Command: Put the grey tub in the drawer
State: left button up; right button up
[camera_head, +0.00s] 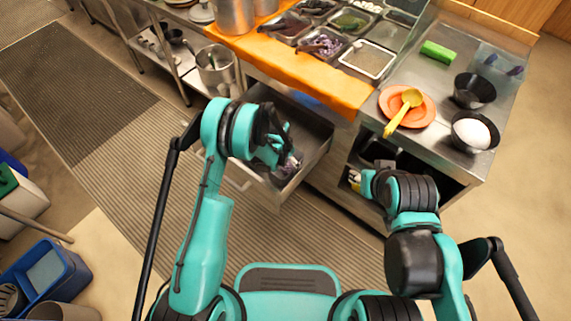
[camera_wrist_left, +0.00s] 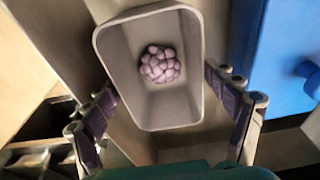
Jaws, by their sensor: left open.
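The grey tub (camera_wrist_left: 120,75) is a deep rectangular container with a small heap of purple beans (camera_wrist_left: 160,64) at its bottom. In the left wrist view it lies between the spread fingers of my left gripper (camera_wrist_left: 165,112); I cannot tell whether they touch it. In the head view my left gripper (camera_head: 286,150) is over the open metal drawer (camera_head: 312,158), and a small part of the tub (camera_head: 289,166) shows below it. The arm hides most of the tub there, so whether it rests on the drawer floor is unclear. My right gripper (camera_head: 367,184) is by the cabinet opening, its fingers largely hidden.
The counter above holds topping pans (camera_head: 322,42), an orange plate (camera_head: 425,112) with a yellow ladle (camera_head: 400,114), black bowls (camera_head: 474,91) and a green block (camera_head: 438,51). A metal pot (camera_head: 215,70) stands left of the drawer. A blue surface (camera_wrist_left: 285,55) is close right in the wrist view.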

pick_arm(q)
jog(key=s+a+r+n+t+p, duration=0.1)
jog(key=s+a+r, duration=0.2)
jog(key=r, duration=0.8)
jog(key=s+a+r+n+t+p, duration=0.1)
jog(key=s+a+r, duration=0.2)
jog(key=r, duration=0.7)
jog(key=s+a+r+n+t+p, duration=0.1)
jog(key=s+a+r+n, duration=0.15)
jog(key=r, duration=0.85)
jog(key=s+a+r+n+t, duration=0.1)
jog(key=s+a+r, duration=0.2)
jog(key=s, duration=0.4)
jog(key=s+a+r+n+t+y, duration=0.1)
jog(key=s+a+r, duration=0.2)
jog(key=s, duration=0.5)
jog(key=shift+s+a+n+t, duration=0.2)
jog(key=shift+s+n+t, duration=0.05)
jog(key=shift+n+t, duration=0.15)
